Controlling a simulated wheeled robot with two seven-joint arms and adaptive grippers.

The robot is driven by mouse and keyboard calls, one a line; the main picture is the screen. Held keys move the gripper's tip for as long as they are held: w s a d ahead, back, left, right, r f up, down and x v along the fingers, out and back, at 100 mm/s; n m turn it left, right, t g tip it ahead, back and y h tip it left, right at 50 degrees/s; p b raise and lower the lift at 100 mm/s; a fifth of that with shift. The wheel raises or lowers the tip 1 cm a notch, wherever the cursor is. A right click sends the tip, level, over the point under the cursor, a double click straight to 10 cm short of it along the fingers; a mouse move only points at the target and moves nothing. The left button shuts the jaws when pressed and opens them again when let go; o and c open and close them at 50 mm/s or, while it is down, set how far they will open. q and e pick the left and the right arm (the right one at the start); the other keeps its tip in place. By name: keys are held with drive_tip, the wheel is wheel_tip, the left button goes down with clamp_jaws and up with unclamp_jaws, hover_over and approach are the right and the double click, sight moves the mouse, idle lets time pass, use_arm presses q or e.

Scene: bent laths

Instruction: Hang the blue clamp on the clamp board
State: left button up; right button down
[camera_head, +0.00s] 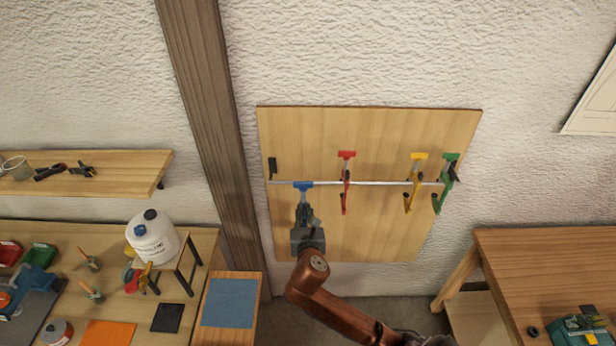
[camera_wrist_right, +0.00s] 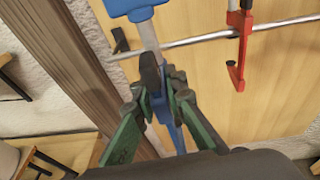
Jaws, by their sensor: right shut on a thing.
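The blue clamp (camera_head: 303,186) is upright at the left part of the metal rail (camera_head: 380,183) on the wooden clamp board (camera_head: 310,130). Its blue head is at about rail height. In the right wrist view its blue head (camera_wrist_right: 137,6) and grey bar (camera_wrist_right: 150,38) cross in front of the rail (camera_wrist_right: 195,39); I cannot tell whether it rests on the rail. My right gripper (camera_head: 306,222) is shut on the blue clamp below the head; its fingers also show in the wrist view (camera_wrist_right: 160,103). The gripper hides much of the clamp's lower part. My left gripper is not in view.
A red clamp (camera_head: 346,180), a yellow clamp (camera_head: 415,182) and a green clamp (camera_head: 447,183) hang on the rail to the right. A black bracket (camera_head: 272,167) is at the rail's left end. A wooden post (camera_head: 207,90) stands left of the board.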

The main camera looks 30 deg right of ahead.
use_arm(q)
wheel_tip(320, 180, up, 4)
drive_tip(key=p, duration=0.3)
use_arm(e)
drive_tip(key=shift+m+g+h, duration=0.3)
drive_tip(key=shift+m+h, duration=0.2)
drive_tip(key=shift+h, duration=0.1)
drive_tip(key=r, duration=0.1)
drive_tip(key=w+d+r, duration=0.1)
drive_tip(key=r, duration=0.1)
drive_tip(key=w+d+r, duration=0.1)
drive_tip(key=r, duration=0.1)
drive_tip(key=shift+d+r, duration=0.15)
drive_tip(key=shift+r, duration=0.05)
drive_tip(key=r+b+x, duration=0.1)
drive_tip(key=x, duration=0.3)
drive_tip(key=b+x, duration=0.1)
drive_tip(key=x, duration=0.4)
drive_tip(key=r+b+x, duration=0.1)
drive_tip(key=x, duration=0.3)
drive_tip(key=shift+w+d+r, duration=0.2)
drive_tip(key=shift+w+d, duration=0.2)
drive_tip(key=shift+w, duration=0.2)
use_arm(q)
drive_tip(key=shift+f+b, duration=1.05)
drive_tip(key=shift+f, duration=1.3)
use_arm(e)
drive_tip(key=shift+f, duration=2.6)
